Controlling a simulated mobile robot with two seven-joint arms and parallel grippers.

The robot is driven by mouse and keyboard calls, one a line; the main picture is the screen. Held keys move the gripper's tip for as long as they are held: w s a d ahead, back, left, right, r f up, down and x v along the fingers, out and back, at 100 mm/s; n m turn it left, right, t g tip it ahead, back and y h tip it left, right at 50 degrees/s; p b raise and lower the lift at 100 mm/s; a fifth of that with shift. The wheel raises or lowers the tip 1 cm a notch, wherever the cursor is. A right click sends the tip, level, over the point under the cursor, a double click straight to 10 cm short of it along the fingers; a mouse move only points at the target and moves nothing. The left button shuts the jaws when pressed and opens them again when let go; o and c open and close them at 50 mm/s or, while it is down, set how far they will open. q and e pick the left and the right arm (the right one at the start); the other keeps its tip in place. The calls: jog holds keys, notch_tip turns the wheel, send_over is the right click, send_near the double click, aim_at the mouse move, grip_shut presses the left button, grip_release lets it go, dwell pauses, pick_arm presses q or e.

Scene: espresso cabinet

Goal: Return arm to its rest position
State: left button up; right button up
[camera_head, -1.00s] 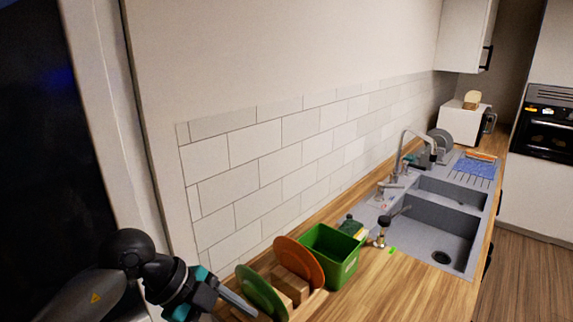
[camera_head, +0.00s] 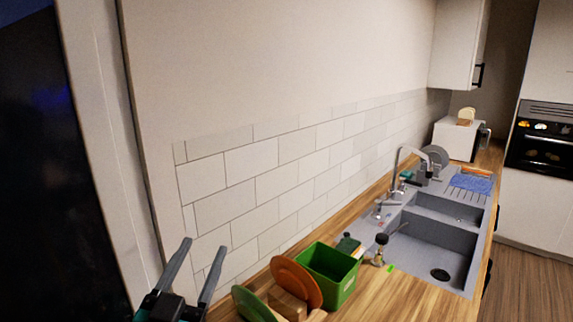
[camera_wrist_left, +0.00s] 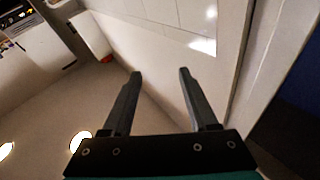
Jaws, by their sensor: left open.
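My left gripper (camera_head: 201,262) is at the lower left of the head view, pointing up, with its two fingers spread and nothing between them. It is in front of the tiled wall, left of the plates. In the left wrist view its fingers (camera_wrist_left: 160,75) are apart and empty, with wall, ceiling and cabinets behind them. Most of my left arm is below the head view's edge. My right gripper is not in view.
An orange plate (camera_head: 297,282) and a green plate (camera_head: 251,306) stand in a wooden rack beside a green box (camera_head: 330,277) on the wooden counter (camera_head: 408,290). The grey sink (camera_head: 438,235) is farther right. The tiled wall (camera_head: 275,165) runs behind.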

pick_arm(q)
jog(key=s+a+f+n+g+y, duration=0.2)
jog(key=s+a+f+g+y, duration=0.15)
jog(key=f, duration=0.45)
jog(key=s+a+f+n+g+y, duration=0.25)
jog(key=f+g, duration=0.25)
jog(key=f, duration=0.3)
jog(key=s+d+f+m+g+h, duration=0.1)
jog(key=s+d+f+g+h, duration=0.1)
jog(key=s+f+g, duration=0.5)
jog(key=s+d+f+m+g+h, duration=0.15)
jog(key=s+f, duration=0.35)
jog(key=s, duration=0.5)
notch_tip(320, 180, down, 32)
jog(key=s+g+b, duration=0.2)
jog(key=b, duration=0.9)
jog(key=s+a+f+b, duration=0.1)
jog(key=s+f+b, duration=0.3)
jog(key=s+f, duration=0.3)
jog(key=s+a+f+b, duration=0.1)
jog(key=s+f+b, duration=0.3)
jog(key=s+f, duration=0.4)
notch_tip(320, 180, down, 7)
jog(key=shift+s+a+r+g+y, duration=0.15)
jog(key=shift+a+g+y, duration=0.2)
jog(key=shift+a+g, duration=0.05)
